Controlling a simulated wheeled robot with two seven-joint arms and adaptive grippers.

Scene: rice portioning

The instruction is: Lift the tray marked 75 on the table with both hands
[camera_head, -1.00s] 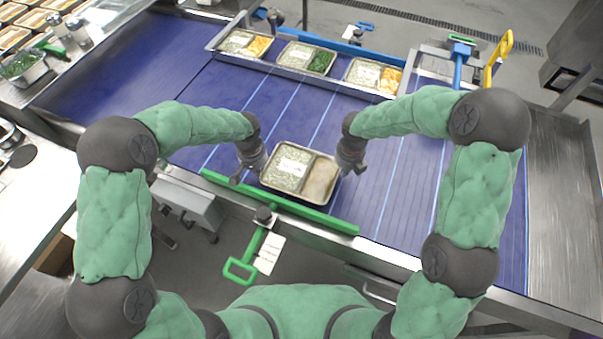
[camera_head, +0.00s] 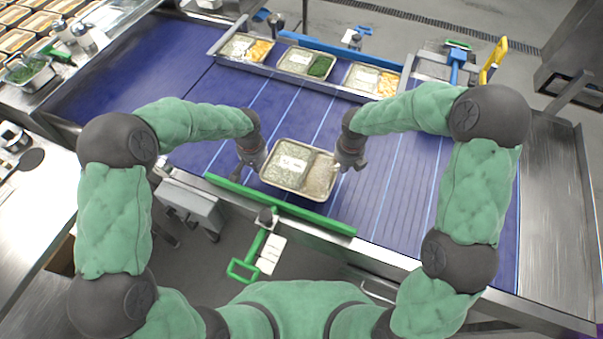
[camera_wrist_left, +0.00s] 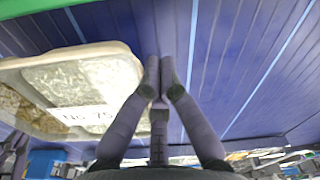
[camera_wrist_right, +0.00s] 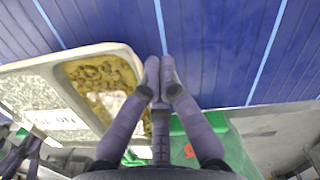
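The tray marked 75 (camera_head: 268,181) is a two-compartment metal tray with a pale label. It is between my grippers over the blue belt, just behind the green rail, and seems slightly raised. My left gripper (camera_head: 245,170) is at its left side. In the left wrist view the fingertips (camera_wrist_left: 161,79) are together at the tray's edge (camera_wrist_left: 135,58). My right gripper (camera_head: 347,162) is at its right side. In the right wrist view its fingertips (camera_wrist_right: 162,72) are together beside the tray rim (camera_wrist_right: 125,48). I cannot tell whether either pinches the rim.
A metal rack (camera_head: 345,92) with several filled trays spans the belt's far side. The green rail (camera_head: 290,207) runs along the near edge. A blue handle (camera_head: 456,66) and a yellow handle (camera_head: 493,55) stand at the right. The blue belt (camera_head: 420,190) is clear to the right.

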